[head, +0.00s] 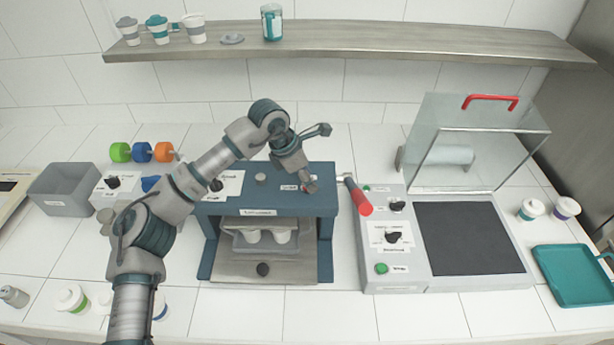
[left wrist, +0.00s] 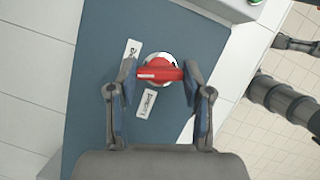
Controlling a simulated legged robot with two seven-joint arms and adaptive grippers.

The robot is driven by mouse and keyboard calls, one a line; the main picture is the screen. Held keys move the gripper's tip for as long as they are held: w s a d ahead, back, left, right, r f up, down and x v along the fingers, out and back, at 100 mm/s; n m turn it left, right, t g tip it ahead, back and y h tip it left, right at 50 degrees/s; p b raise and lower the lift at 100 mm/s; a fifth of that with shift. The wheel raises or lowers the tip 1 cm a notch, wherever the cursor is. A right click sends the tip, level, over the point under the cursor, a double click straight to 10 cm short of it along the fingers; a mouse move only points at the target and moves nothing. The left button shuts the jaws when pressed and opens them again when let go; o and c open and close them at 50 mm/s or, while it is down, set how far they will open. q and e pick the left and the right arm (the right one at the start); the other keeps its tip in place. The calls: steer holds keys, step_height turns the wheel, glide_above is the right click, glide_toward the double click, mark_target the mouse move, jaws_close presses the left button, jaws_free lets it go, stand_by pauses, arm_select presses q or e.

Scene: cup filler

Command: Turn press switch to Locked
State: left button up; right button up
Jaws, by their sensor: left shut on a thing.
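The press switch (left wrist: 160,71) is a red bar knob on a white round base, seen in the left wrist view on the blue press top (left wrist: 98,90). A white label reading Locked (left wrist: 146,103) lies below it, and another label (left wrist: 131,55) lies to its upper left. The knob's bar lies nearly level there, with a pale mark on its left part. My left gripper (left wrist: 160,80) is shut on the knob, one finger at each end. In the head view the left gripper (head: 309,187) reaches down to the press top and mostly hides the switch.
A lever with a red handle (head: 358,202) stands just right of the press. A grey control box (head: 398,270) with knobs and a clear hinged cover (head: 470,150) is further right. Under the press top, a grey tray (head: 243,240) holds white cups. A shelf (head: 400,42) runs above.

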arm_select(q)
steer(key=shift+n, duration=0.3)
steer(key=shift+n+t, duration=0.5)
steer(key=shift+n, duration=0.3)
steer(key=shift+n+y+b, duration=0.3)
steer(key=shift+n, duration=0.5)
steer(key=n+t, duration=0.1)
steer(key=n, duration=0.1)
steer(key=shift+n+y, duration=0.4)
steer(key=shift+s+d+n+t+y+b, duration=0.1)
steer(key=shift+n+t+y+b, duration=0.3)
steer(key=shift+n, duration=0.5)
steer(key=n, duration=0.2)
steer(key=shift+n+y+b, duration=0.3)
steer(key=shift+d+n+y, duration=0.1)
steer(key=shift+n+y, duration=0.6)
steer(key=shift+n, duration=1)
arm_select(e)
steer(key=w+r, duration=0.4)
steer(key=shift+w+a+r, duration=0.15)
steer(key=shift+a+r, duration=0.15)
steer(key=shift+a, duration=0.05)
